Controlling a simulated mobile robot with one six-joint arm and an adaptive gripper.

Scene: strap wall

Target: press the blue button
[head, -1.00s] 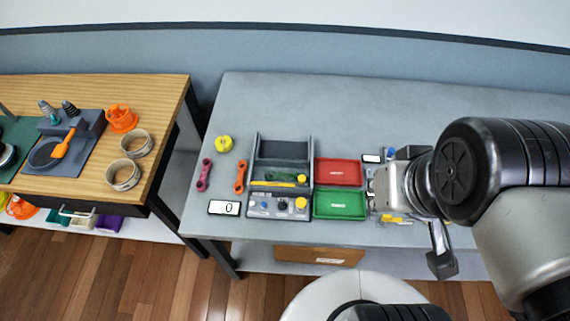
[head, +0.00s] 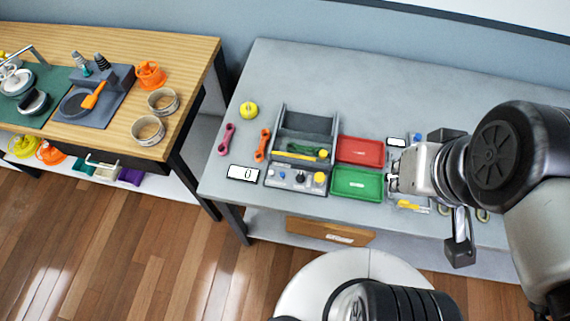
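A grey control panel (head: 272,181) at the front of the grey table carries a small dark blue round button or knob (head: 300,178), with a pale one to its left and a yellow one (head: 320,177) to its right. Another small blue piece (head: 418,138) sits behind my gripper, partly hidden; I cannot tell what it is. My gripper (head: 393,180) points left beside the right edge of the green tray, apart from the panel. Its fingers are small here, and I cannot tell whether they are open or shut.
A red tray (head: 361,151) and a green tray (head: 356,184) lie between panel and gripper. A display reading 0 (head: 243,174), an orange wrench-like piece (head: 262,146), a pink one (head: 227,139) and a yellow round item (head: 249,110) lie left. The table's back is clear.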

